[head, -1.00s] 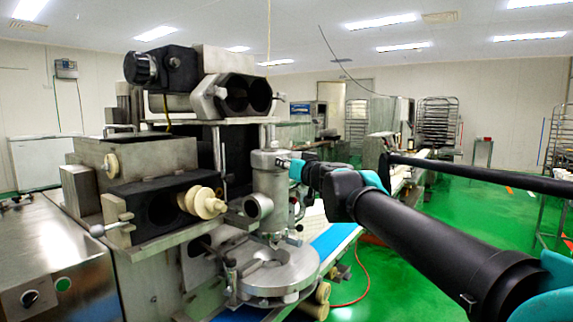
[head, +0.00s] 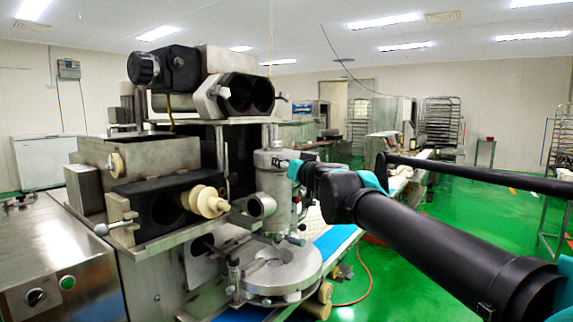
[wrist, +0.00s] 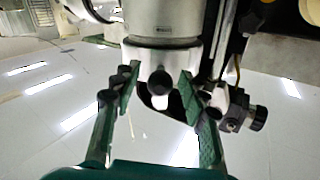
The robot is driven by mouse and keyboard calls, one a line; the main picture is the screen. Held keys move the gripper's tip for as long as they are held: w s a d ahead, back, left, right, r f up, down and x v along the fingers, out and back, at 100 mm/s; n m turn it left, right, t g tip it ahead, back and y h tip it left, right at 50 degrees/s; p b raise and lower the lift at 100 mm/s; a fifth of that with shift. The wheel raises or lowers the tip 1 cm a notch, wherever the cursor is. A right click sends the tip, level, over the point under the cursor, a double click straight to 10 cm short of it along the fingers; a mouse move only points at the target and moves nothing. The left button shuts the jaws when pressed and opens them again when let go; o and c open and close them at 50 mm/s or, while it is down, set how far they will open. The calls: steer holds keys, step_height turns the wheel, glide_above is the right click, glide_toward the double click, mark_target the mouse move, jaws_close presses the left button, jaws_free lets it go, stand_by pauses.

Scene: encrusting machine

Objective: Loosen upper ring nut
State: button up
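The upright metal cylinder (head: 270,185) of the machine stands left of my arm in the head view. In the wrist view, a metal ring-like collar (wrist: 161,54) sits at its end, with a dark recess and a small light knob (wrist: 160,80) below it in the picture. I cannot tell for certain which part is the upper ring nut. My gripper (wrist: 158,82) is open, its two green fingers on either side of the knob, tips close to the collar. Contact cannot be made out. In the head view my gripper (head: 294,168) is at the cylinder's upper right side, its fingertips too small to make out.
A black-knobbed fitting (wrist: 240,110) and a vertical rod stand close beside the right finger in the wrist view. The machine's double-bore block (head: 245,94) and cream spiral screw (head: 205,200) lie left of the cylinder. A round metal plate (head: 285,272) is below. Green floor is open at right.

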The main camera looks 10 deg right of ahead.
steer(key=v, duration=1.2)
stand_by(0.5)
steer(key=a+f+n+g+y, duration=0.1)
steer(key=a+f+g, duration=0.2)
steer(key=f, duration=0.9)
steer(key=a+f+n+g+y, duration=0.1)
steer(key=a+f+n+g, duration=0.2)
steer(key=f, duration=0.9)
steer(key=s+d+f+m+g+h, duration=0.1)
steer(key=s+d+f+g+h, duration=0.1)
steer(key=f, duration=0.5)
steer(key=s+d+f+m+g+h, duration=0.2)
steer(key=s+d+f, duration=0.2)
steer(key=s+f, duration=0.2)
steer(key=s+d+f+m+g+h, duration=0.1)
steer(key=s+d+f+g+h, duration=0.1)
steer(key=f, duration=0.8)
steer(key=shift+s+d+f+m+g+h, duration=0.15)
steer(key=shift+s+d+m+g+h, duration=0.35)
steer(key=shift+s+d, duration=0.6)
